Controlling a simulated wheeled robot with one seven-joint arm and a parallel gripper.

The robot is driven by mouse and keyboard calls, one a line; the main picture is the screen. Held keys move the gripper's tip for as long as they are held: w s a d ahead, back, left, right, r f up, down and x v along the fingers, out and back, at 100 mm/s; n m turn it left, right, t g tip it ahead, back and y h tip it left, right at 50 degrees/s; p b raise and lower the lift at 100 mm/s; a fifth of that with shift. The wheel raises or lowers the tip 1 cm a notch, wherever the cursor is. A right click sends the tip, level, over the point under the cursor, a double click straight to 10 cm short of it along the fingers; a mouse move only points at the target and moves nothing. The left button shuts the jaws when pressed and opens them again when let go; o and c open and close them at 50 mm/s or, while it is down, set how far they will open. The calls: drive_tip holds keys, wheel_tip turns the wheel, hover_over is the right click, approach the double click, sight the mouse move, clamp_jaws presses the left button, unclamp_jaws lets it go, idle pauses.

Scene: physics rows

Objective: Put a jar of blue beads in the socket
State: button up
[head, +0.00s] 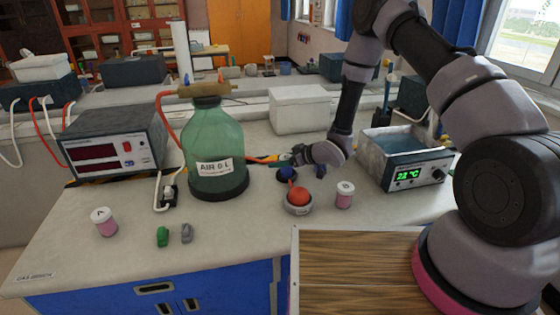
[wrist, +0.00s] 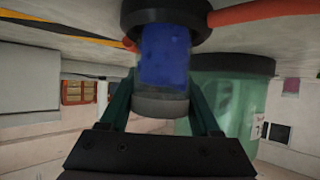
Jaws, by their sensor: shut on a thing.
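A clear jar of blue beads (wrist: 165,55) with a grey lid is between the two fingers of my gripper (wrist: 162,100) in the wrist view, which appears upside down. My gripper is shut on it. The end of the jar away from the lid meets a black ring-shaped socket (wrist: 166,17). That end is hidden by the ring, so how deep it sits cannot be told. In the head view my gripper (head: 297,157) is low over the bench, right of the green bottle.
The green bottle (head: 215,150) stands close left of my gripper, with an orange hose beside it. Pink jar A (head: 104,224) is front left.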

drive_tip(key=shift+f, duration=0.1)
drive_tip(key=o, duration=1.5)
